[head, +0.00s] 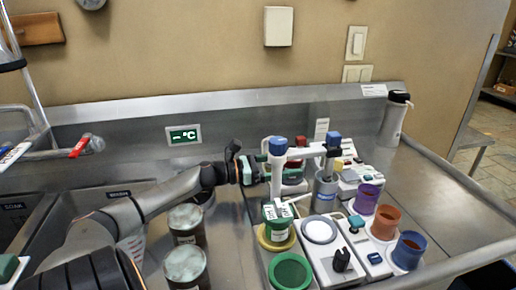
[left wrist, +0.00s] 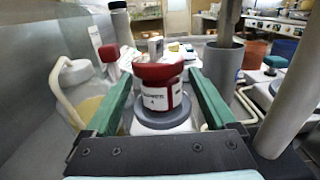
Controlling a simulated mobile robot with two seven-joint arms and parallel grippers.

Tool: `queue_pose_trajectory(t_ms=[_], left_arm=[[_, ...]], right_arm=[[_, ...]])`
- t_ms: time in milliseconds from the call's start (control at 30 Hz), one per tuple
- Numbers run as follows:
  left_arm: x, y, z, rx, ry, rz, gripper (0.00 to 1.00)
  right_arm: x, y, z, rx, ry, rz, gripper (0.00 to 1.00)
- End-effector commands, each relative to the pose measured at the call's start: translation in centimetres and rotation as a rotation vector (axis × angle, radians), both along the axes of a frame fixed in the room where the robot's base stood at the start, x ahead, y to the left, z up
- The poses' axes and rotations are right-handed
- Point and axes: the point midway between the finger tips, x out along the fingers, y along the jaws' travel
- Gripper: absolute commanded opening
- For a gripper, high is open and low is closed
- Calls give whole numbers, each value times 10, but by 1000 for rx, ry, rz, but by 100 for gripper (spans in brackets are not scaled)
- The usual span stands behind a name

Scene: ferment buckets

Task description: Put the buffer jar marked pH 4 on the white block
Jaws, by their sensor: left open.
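The buffer jar (left wrist: 163,97) has a dark red lid and a white label reading a word like "buffer" and 4. It stands upright on a grey round pad (left wrist: 165,121) over something white, whose shape I cannot make out. My left gripper (left wrist: 155,84) is open, its green fingers on either side of the jar with visible gaps. My right gripper is not in view.
A green jar (head: 277,213) with white labels stands close in front of the gripper. A scale with a white pan (head: 320,230), a grey cylinder (head: 324,192) and purple, orange and blue cups (head: 408,250) stand to the right. Grey-topped buckets (head: 186,265) stand below my arm.

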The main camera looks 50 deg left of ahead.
Motion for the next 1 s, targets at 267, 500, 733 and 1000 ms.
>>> queue_pose_trajectory(t_ms=[267,500,733,1000], left_arm=[[-37,19,0,-2,5,2,90],[-72,38,0,0,2,3,90],[-91,47,0,0,1,1,90],[-93,49,0,0,1,1,90]], right_arm=[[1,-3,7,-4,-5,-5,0],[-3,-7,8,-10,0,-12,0],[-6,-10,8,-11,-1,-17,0],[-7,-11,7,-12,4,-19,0]])
